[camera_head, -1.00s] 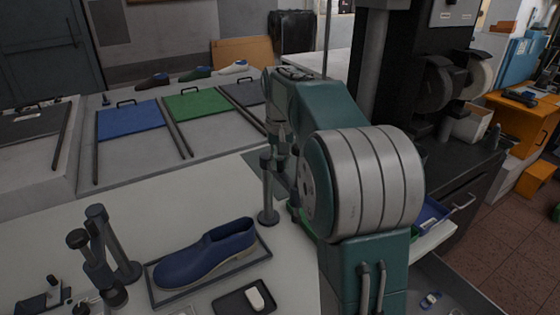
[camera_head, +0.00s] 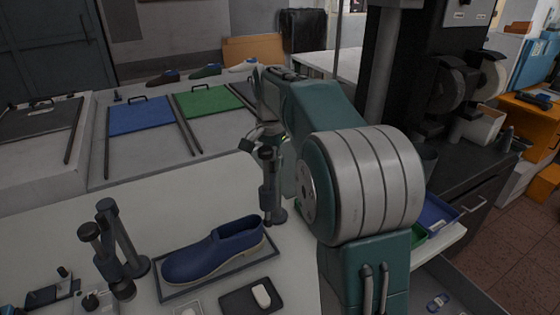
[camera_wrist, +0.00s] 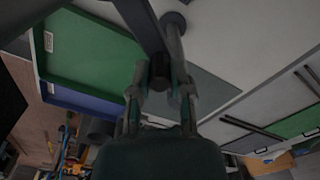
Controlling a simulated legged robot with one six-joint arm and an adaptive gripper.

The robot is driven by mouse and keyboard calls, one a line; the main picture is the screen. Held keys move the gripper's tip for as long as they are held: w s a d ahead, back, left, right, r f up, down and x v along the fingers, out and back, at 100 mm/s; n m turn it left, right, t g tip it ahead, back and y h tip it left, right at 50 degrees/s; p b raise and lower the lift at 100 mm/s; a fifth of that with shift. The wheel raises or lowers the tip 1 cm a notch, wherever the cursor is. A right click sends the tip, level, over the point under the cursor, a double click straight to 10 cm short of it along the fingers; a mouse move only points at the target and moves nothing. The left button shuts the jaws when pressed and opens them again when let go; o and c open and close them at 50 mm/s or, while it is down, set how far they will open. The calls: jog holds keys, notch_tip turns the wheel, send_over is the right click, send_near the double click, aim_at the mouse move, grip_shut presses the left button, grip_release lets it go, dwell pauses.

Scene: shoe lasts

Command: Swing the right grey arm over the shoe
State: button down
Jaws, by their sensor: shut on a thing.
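The blue shoe (camera_head: 214,254) lies on a dark-rimmed plate (camera_head: 180,293) on the pale table, toe to the left. My gripper (camera_head: 262,140) is at the top of this arm, partly hidden by my own links. In the wrist view, my gripper (camera_wrist: 160,88) is shut on a dark part of the grey arm (camera_wrist: 160,68). The left grey arm (camera_head: 115,245) stands by the shoe's toe.
A dark tray (camera_head: 235,301) with a white piece (camera_head: 262,295) lies in front of the shoe. Blue (camera_head: 140,115) and green (camera_head: 208,101) panels lie on the back bench. Blue and green bins (camera_wrist: 92,60) show in the wrist view. The table behind the shoe is clear.

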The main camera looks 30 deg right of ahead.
jog(key=shift+w+a+f+m, duration=0.1)
jog(key=shift+w+a+m, duration=0.3)
jog(key=shift+m, duration=0.55)
jog(key=shift+w+a+m, duration=0.45)
jog(key=shift+m, duration=0.45)
jog(key=shift+w+a+f+m, duration=0.1)
jog(key=shift+w+a+m, duration=0.3)
jog(key=shift+m, duration=0.55)
jog(key=c, duration=0.6)
grip_release()
jog(key=shift+w, duration=0.1)
jog(key=shift+a+r, duration=0.1)
jog(key=shift+r, duration=0.1)
notch_tip(320, 180, up, 12)
jog(key=shift+w+f, duration=0.1)
jog(key=shift+f, duration=0.05)
